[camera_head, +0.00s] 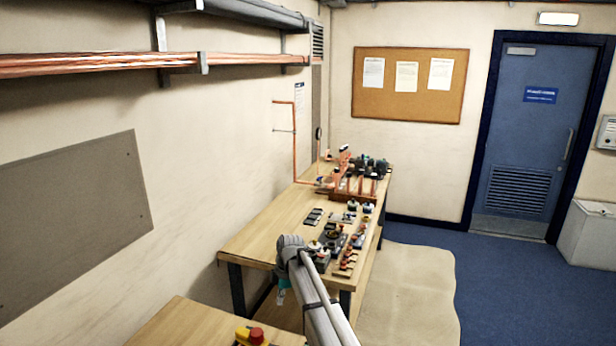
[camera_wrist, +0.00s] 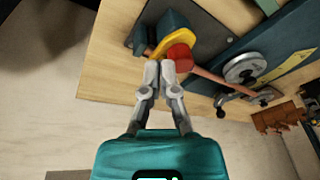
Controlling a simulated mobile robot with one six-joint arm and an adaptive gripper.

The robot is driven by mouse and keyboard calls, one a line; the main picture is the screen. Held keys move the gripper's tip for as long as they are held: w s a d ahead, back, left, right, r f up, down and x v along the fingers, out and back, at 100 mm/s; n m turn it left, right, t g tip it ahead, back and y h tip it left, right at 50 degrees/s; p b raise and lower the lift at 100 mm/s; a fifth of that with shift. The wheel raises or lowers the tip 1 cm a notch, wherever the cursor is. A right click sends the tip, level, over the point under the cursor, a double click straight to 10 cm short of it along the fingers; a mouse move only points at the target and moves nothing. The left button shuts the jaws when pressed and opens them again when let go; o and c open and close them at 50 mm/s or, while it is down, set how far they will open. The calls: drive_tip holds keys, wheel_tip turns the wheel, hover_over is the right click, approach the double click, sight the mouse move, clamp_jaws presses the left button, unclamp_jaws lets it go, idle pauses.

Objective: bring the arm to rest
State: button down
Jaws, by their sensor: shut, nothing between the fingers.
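My gripper (camera_wrist: 160,68) is shut and empty in the wrist view, its two grey fingertips close together below a red knob or cap (camera_wrist: 180,58). The fingertips overlap the lower edge of the red part in the picture; I cannot tell whether they touch it. The red part sits by a yellow piece (camera_wrist: 160,42) on a dark block. In the head view my grey arm reaches up from the bottom edge over the near end of the workbench (camera_head: 265,238), and my fingers cannot be made out there.
Fittings and tools crowd the bench's right side; copper pipes (camera_head: 368,187) stand at its back. A nearer wooden table (camera_head: 180,325) carries a yellow and red object (camera_head: 251,336). A copper pipe rack (camera_head: 100,62) runs along the left wall. Blue floor (camera_head: 510,290) is open at right.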

drive_tip(key=s+d+f+m+h+b, duration=0.1)
drive_tip(key=s+d+f+m+b, duration=0.1)
drive_tip(key=s+d+m, duration=0.8)
drive_tip(key=s+d+f+m+t+h+b, duration=0.1)
drive_tip(key=s+d+f+m+b, duration=0.1)
drive_tip(key=s+d+m, duration=0.9)
drive_tip(key=s+d+f, duration=0.1)
drive_tip(key=s+d, duration=0.3)
drive_tip(key=d, duration=0.1)
drive_tip(key=shift+f+t+b, duration=0.25)
drive_tip(key=shift+t+b, duration=0.05)
drive_tip(key=shift+b, duration=0.05)
drive_tip(key=c, duration=1.3)
unclamp_jaws()
drive_tip(key=shift+d, duration=0.1)
drive_tip(key=shift+c, duration=0.2)
